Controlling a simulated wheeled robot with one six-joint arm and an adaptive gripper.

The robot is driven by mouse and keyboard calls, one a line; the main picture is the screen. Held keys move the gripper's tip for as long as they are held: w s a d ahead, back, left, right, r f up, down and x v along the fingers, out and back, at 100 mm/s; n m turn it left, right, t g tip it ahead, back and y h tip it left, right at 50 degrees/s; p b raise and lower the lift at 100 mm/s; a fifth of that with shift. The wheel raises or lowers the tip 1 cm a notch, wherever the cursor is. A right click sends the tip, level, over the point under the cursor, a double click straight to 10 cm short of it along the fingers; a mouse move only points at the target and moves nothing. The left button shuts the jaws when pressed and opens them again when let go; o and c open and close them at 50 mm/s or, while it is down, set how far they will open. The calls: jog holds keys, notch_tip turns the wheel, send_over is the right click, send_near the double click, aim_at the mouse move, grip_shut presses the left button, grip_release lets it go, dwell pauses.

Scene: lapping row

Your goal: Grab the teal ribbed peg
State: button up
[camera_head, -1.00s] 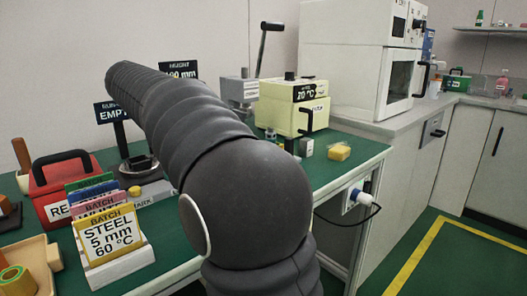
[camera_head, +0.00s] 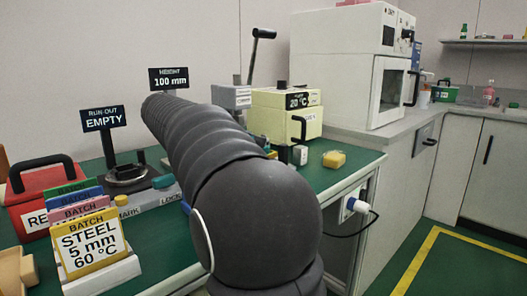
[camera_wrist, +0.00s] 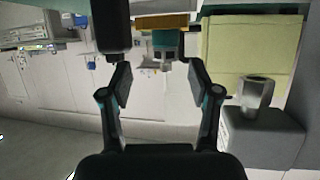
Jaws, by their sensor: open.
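My gripper (camera_wrist: 159,66) is open, with its two fingers apart in the wrist view and nothing between the pads that I can see touching them. A small teal piece (camera_wrist: 165,38) with a grey lower end shows beyond the fingertips, under an orange-yellow strip (camera_wrist: 163,20). I cannot make out ribs on it, so I cannot tell whether it is the teal ribbed peg. In the head view my arm hides the gripper and part of the bench behind it. A small dark teal knob-like piece (camera_head: 162,181) shows just left of my arm.
A cream box (camera_head: 285,115) and a yellow block (camera_head: 334,159) stand on the green bench. In the wrist view a metal cylinder (camera_wrist: 256,93) on a dark block (camera_wrist: 262,135) is close at right. Batch cards (camera_head: 88,245), a red box (camera_head: 30,205) and an EMPTY sign (camera_head: 103,119) stand left.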

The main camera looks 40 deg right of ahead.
jog(key=x, duration=0.5)
jog(key=shift+w, duration=0.35)
grip_shut()
